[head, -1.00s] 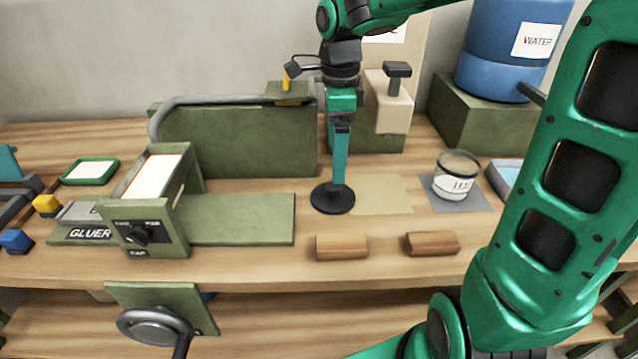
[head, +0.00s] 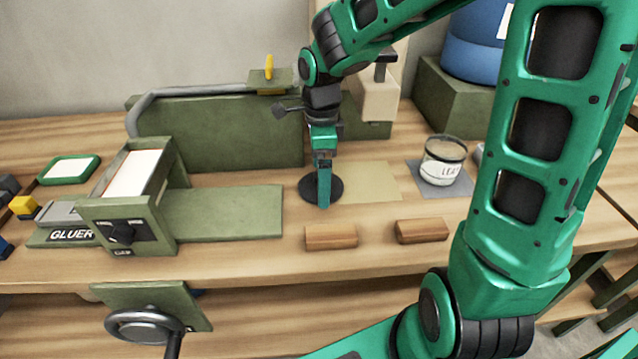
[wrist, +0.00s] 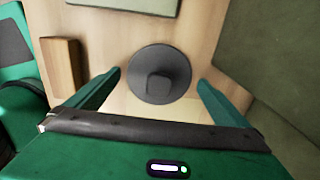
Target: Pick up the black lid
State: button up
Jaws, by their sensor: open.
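The black lid (head: 336,188) is a flat round disc lying on the wooden bench, left of the jar. In the wrist view my gripper (wrist: 158,80) is open, with one green finger on each side of the lid and nothing held. The exact height of the fingertips above the bench is hard to tell.
Two wooden blocks (head: 331,236) (head: 421,231) lie near the bench's front edge. A green machine box (head: 220,137) stands behind, and a green plate (head: 228,212) lies to the left.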

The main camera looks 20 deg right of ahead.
jog(key=shift+f, duration=0.3)
jog(key=c, duration=0.9)
jog(key=shift+r, duration=0.2)
